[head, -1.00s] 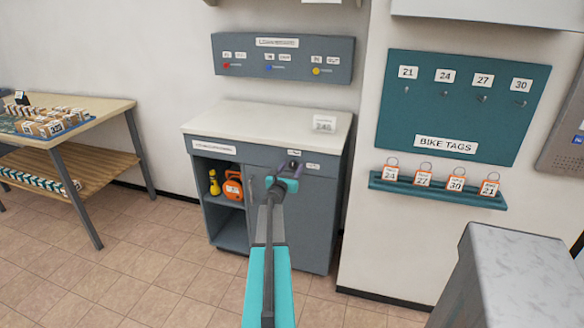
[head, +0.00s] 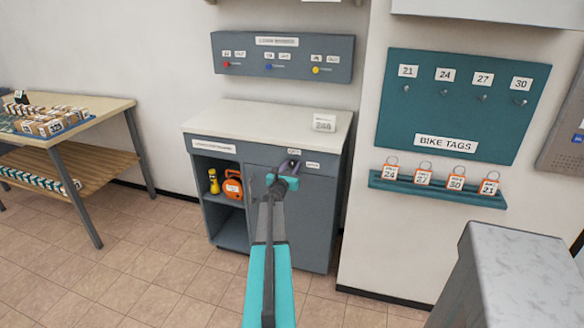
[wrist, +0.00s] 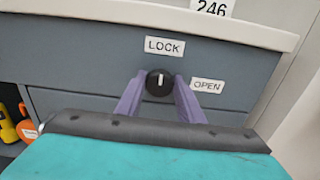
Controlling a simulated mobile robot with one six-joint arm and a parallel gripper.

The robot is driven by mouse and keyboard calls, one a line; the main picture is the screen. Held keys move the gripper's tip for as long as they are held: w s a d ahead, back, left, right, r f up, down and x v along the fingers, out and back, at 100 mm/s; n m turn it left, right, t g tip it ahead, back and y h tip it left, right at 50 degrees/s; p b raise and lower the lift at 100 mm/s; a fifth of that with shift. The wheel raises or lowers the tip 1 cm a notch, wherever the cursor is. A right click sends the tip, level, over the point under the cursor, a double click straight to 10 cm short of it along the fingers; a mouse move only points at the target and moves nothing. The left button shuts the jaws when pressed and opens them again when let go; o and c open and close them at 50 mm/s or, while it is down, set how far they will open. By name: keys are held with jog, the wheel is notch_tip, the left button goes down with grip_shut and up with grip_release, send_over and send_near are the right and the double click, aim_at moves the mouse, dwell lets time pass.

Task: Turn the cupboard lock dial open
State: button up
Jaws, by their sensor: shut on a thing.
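The lock dial (wrist: 160,84) is a small black round knob with a white line, on the grey front of the cupboard (head: 305,220). The line stands about upright, toward the LOCK label (wrist: 165,46) above it. The OPEN label (wrist: 207,86) is to the dial's right. My gripper (wrist: 159,88) has its two purple fingers on either side of the dial, shut on it. In the head view my gripper (head: 289,166) is at the cupboard's upper front, and it hides the dial there.
The cupboard's left side is an open shelf with a yellow item (head: 214,182) and an orange case (head: 233,187). A card marked 246 (head: 324,123) stands on the white top. A grey block (head: 510,275) is at the lower right. Floor on the left is clear.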

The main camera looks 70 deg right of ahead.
jog(key=shift+a+f+m+b, duration=0.1)
jog(key=shift+f+m+b, duration=0.25)
jog(key=shift+b, duration=0.6)
jog(key=shift+r+m+b, duration=0.1)
jog(key=shift+m+b, duration=0.15)
jog(key=shift+b, duration=0.1)
jog(key=m+b, duration=0.1)
jog(key=b, duration=0.2)
jog(key=shift+s+m+b, duration=0.1)
jog(key=shift+m+b, duration=0.25)
jog(key=shift+m, duration=0.05)
jog(key=m+b, duration=0.2)
jog(key=b, duration=0.3)
jog(key=m+b, duration=0.3)
jog(key=b, duration=0.1)
jog(key=shift+s+f+m+b, duration=0.1)
jog(key=shift+f+m+b, duration=0.1)
jog(key=shift+m+b, duration=0.15)
jog(key=m+b, duration=0.6)
jog(key=b, duration=0.3)
jog(key=shift+f+m, duration=0.1)
jog(key=shift+m, duration=0.15)
jog(key=m+b, duration=0.2)
jog(key=b, duration=0.1)
jog(key=shift+s, duration=0.1)
jog(key=shift+m, duration=0.3)
jog(key=shift+r+b, duration=0.2)
jog(key=shift+b, duration=0.15)
